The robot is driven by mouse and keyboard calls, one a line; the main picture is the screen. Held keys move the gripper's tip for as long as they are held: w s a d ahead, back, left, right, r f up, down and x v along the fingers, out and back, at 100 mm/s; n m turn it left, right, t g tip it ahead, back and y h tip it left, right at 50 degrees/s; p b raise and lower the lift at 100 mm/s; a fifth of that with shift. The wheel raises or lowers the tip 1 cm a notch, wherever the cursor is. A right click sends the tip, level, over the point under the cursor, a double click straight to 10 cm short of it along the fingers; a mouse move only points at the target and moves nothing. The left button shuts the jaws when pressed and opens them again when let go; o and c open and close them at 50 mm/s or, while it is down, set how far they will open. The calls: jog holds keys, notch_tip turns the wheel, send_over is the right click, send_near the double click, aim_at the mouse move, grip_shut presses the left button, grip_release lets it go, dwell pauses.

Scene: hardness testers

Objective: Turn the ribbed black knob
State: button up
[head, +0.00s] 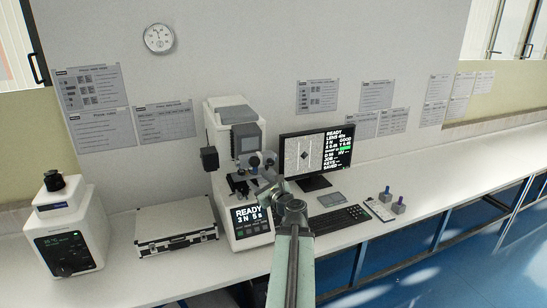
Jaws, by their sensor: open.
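A black knob (55,181) stands on top of the white instrument with a dark front panel (64,247) at the far left. A second dark knob (64,270) shows low on that panel. Ribs are too small to make out on either. My gripper (268,193) is in front of the hardness tester (227,112) at the centre, well to the right of both knobs. It is open, and I see nothing held in it. My arm and gripper cover part of the tester's lower right side, so controls there are hidden or hard to tell apart.
A silver case (175,222) lies between the instrument and the tester. The white bench (450,165) is clear farther right.

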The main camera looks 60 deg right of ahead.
aim_at(272, 163)
jog(key=s+d+r+m+h, duration=0.25)
jog(key=s+d+m, duration=0.2)
jog(key=s, duration=0.25)
jog(key=shift+g, duration=0.4)
jog(key=x, duration=0.9)
jog(key=shift+s, duration=0.1)
grip_shut()
jog(key=shift+d, duration=0.2)
jog(key=shift+a, duration=0.2)
